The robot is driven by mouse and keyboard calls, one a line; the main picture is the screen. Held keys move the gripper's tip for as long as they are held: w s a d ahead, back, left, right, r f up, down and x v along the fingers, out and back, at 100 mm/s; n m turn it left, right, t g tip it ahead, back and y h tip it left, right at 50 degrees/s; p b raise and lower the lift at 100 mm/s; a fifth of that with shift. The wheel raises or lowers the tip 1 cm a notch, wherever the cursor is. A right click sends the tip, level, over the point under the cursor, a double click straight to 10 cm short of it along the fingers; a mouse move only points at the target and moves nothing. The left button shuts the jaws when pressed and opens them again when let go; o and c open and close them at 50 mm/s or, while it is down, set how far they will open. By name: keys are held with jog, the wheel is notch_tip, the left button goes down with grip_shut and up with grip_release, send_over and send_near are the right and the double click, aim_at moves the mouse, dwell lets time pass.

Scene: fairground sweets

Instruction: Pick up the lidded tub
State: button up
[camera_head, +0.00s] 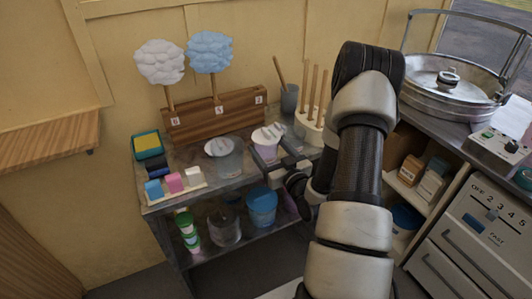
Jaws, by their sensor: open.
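A translucent grey tub (226,160) stands on the metal counter, with a pale piece across its top. Right of it stands a smaller whitish-pink tub (266,150), also with something pale on top. I cannot tell for certain which of these has a lid. My gripper (274,172) is open at the front edge of the counter, just below and in front of the smaller tub. The arm reaches in from the lower right. The fingertips are small and partly lost against the counter, so I cannot tell whether they touch the tub.
A wooden rack (215,119) holds white and blue cotton candy behind the tubs. A block of sticks (310,128) stands right of them. A blue bucket (262,208) and green-lidded containers (187,230) are on the lower shelf.

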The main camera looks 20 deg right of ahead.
jog(key=w, duration=0.5)
jog(key=shift+w+a, duration=0.15)
jog(key=shift+w, duration=0.1)
jog(key=shift+c, duration=0.4)
jog(key=shift+c, duration=1.4)
